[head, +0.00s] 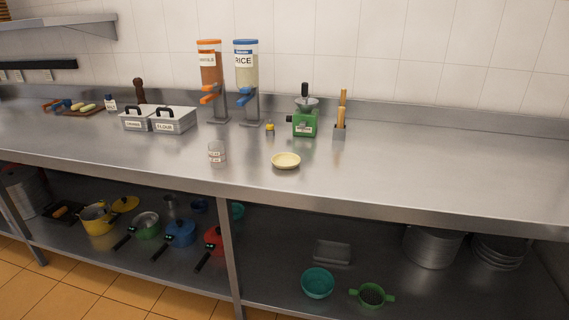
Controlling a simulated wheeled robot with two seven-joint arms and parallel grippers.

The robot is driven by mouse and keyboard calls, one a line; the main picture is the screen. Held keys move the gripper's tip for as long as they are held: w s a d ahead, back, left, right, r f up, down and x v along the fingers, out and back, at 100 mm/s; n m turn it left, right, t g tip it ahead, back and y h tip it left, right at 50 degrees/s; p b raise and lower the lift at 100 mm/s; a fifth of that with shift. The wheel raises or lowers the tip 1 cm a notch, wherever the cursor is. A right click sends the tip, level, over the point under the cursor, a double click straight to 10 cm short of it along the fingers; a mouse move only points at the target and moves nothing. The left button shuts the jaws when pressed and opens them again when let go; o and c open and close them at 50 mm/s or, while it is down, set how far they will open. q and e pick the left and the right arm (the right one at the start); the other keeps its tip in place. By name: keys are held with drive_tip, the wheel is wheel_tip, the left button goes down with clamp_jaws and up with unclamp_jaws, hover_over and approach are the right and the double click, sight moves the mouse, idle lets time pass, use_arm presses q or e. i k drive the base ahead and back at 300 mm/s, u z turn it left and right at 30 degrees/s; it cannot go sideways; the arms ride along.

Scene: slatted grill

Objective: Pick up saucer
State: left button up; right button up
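A small round pale-yellow dish (286,160), which looks like the saucer, sits upright on the steel counter (420,170) near the middle of the head view. It is close to the counter's front edge, and nothing touches it. Neither of my grippers shows in the head view.
A small labelled jar (216,154) stands left of the dish. Behind are a green grinder (305,122), a utensil holder (340,132), two dispensers (246,80) and lidded metal boxes (174,119). The counter right of the dish is clear. Pots and bowls fill the lower shelf (270,255).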

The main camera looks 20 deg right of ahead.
sight(284, 161)
drive_tip(key=u, duration=1.2)
drive_tip(key=i, duration=2.4)
drive_tip(key=z, duration=2.35)
